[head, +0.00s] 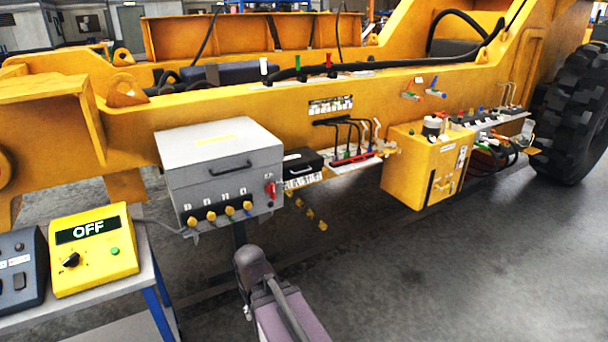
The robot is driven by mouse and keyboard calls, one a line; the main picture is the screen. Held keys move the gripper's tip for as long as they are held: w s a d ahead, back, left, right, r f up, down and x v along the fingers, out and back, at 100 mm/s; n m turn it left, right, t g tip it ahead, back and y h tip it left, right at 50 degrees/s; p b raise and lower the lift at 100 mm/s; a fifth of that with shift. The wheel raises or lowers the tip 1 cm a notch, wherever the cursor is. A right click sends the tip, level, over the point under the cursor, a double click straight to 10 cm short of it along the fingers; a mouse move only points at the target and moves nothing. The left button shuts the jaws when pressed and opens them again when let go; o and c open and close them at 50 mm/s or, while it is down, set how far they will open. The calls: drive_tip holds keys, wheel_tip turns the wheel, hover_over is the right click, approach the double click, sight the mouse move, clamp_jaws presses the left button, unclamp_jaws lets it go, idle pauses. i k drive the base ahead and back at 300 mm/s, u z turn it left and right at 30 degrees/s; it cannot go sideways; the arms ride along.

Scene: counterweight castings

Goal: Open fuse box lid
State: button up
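A small box with a black lid and a handle (303,160) sits on the yellow machine frame, just right of a large grey box; it may be the fuse box. Its lid looks shut, above a white labelled front (302,181). The large grey box (218,170) also has a shut lid with a black handle, a red switch at its right and several yellow-capped connectors along its lower front. I cannot tell for sure which one is the fuse box. My arm rises from the bottom centre, below and in front of these boxes. I cannot make out my gripper's fingers.
A yellow control box reading OFF (95,250) and a dark switch box (18,270) stand on a bench at lower left. Right of the black-lidded box are cabled terminals (352,158), a yellow tank (425,168) and a large tyre (572,115). The floor at lower right is clear.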

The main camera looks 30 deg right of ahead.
sight(293, 158)
drive_tip(key=k, duration=1.25)
drive_tip(key=z, duration=0.35)
drive_tip(key=i, duration=0.75)
drive_tip(key=z, duration=0.45)
drive_tip(key=i, duration=1.3)
drive_tip(key=u, duration=0.25)
